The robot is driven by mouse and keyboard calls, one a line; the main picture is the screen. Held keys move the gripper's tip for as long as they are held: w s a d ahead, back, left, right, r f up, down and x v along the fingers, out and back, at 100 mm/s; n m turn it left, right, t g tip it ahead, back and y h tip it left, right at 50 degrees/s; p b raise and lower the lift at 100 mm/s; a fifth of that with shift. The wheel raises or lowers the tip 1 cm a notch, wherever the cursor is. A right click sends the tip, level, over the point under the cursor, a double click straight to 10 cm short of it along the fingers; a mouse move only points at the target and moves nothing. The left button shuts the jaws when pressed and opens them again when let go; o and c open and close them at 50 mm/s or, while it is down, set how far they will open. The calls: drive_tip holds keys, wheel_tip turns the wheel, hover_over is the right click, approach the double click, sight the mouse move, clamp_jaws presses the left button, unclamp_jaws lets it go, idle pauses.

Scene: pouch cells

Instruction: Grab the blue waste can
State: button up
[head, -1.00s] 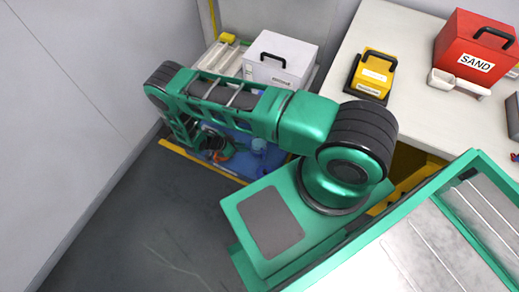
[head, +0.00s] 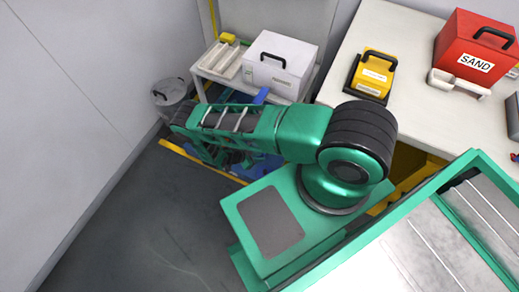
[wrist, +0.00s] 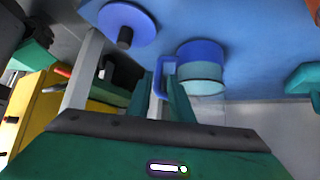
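The blue can (wrist: 203,62), with a paler teal band at its lower end and a blue side handle (wrist: 159,78), is right of centre in the wrist view. My gripper (wrist: 162,84) has its two green fingers close together, one on each side of the handle. A narrow gap shows between them; I cannot tell whether they press on the handle. In the head view my arm hides the gripper and the can.
A blue disc with a dark knob (wrist: 127,22) lies near the can. A yellow box (wrist: 40,110) is at the left. In the head view, a grey lidded bin (head: 172,95) stands by the wall, and a shelf (head: 215,72) with a white case (head: 279,64) stands behind my arm.

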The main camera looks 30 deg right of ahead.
drive_tip(key=shift+x, duration=2.25)
clamp_jaws()
